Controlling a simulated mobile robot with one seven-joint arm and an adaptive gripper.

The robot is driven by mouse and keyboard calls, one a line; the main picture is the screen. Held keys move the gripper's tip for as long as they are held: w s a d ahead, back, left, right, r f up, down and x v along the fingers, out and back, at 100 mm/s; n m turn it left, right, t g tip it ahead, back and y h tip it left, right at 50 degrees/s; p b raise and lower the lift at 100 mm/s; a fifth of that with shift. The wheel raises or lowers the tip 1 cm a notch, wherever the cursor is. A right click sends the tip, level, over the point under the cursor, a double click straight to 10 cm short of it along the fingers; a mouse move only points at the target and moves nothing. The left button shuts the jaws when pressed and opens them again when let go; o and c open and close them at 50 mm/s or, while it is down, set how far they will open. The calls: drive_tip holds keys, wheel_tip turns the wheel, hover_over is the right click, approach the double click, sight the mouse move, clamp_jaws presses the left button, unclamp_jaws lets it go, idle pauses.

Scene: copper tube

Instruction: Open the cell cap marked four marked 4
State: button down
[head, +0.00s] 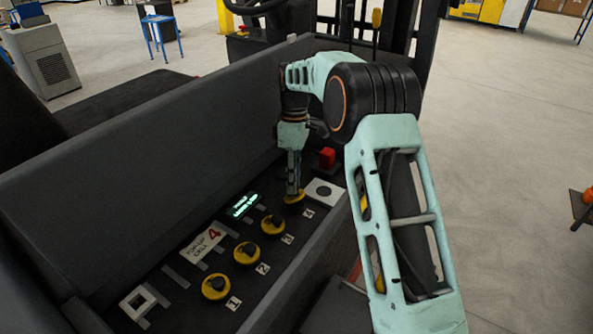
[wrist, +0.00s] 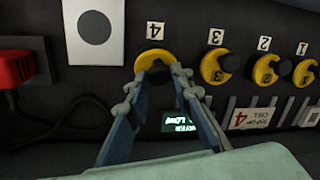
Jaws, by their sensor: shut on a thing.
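The cap marked 4 is a yellow round cap with a dark centre, at the far end of a row of yellow caps. In the head view this cap (head: 294,197) sits under my gripper (head: 292,190), which comes down on it from above. In the wrist view the same cap (wrist: 153,56) lies just below its white label "4" (wrist: 155,30), and my gripper (wrist: 160,70) has its two fingertips closed on the cap's middle. The fingers hide much of the cap's near side. The cap appears seated on the dark panel.
Caps marked 3 (wrist: 220,66), 2 (wrist: 270,70) and 1 (head: 215,287) line the dark battery box. A red connector (head: 327,157) and a white plate with a dark disc (head: 323,192) are close to my gripper. A lit display (head: 243,205) and a "top-up cell 4" card (head: 205,243) lie nearby. High box walls (head: 150,140) flank the panel.

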drive_tip(key=shift+w+a+r+h+p, duration=0.25)
drive_tip(key=shift+h+p, duration=0.15)
drive_tip(key=shift+p, duration=0.25)
drive_tip(key=shift+f, duration=0.1)
drive_tip(key=c, duration=1.7)
unclamp_jaws()
wheel_tip(320, 180, up, 10)
drive_tip(key=shift+r, duration=0.1)
